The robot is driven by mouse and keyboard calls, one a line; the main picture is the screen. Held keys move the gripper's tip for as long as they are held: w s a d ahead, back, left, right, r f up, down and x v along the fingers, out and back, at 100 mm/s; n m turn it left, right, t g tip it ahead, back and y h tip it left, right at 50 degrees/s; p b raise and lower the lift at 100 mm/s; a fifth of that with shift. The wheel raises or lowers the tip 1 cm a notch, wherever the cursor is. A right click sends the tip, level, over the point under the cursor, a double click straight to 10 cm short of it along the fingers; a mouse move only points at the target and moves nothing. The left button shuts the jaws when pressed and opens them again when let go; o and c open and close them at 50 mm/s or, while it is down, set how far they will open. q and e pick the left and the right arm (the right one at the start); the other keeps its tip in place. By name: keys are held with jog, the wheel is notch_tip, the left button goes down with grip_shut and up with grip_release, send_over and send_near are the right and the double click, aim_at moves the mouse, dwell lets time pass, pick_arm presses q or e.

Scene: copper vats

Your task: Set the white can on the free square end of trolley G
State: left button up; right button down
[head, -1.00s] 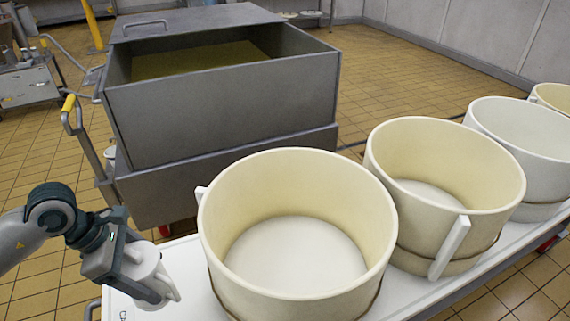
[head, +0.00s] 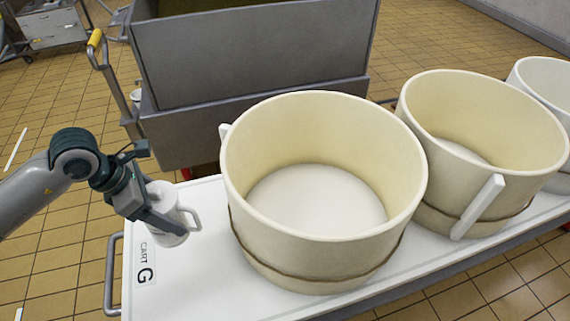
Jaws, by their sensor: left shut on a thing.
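The white can (head: 168,205) is in my left gripper (head: 160,215), which is shut on it. The can looks upright, its handle toward the right. It shows over the left end of the white trolley G (head: 205,275), beside the "CART G" label. I cannot tell whether its base touches the trolley top. A large cream tub (head: 325,240) stands on the trolley to the right of the can, with a gap between. My right gripper is not in view.
More cream tubs (head: 490,140) stand in a row along the trolley to the right. A grey metal tank (head: 250,70) stands behind the trolley. A grey handle (head: 112,275) sticks out at the trolley's left end. Tiled floor is open at the left.

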pick_arm(q)
jog(key=shift+f, duration=3.1)
jog(key=shift+f, duration=0.1)
notch_tip(320, 180, down, 3)
jog(key=shift+f, duration=0.3)
jog(key=shift+f, duration=0.1)
jog(key=o, duration=1.1)
jog(key=shift+o, duration=0.2)
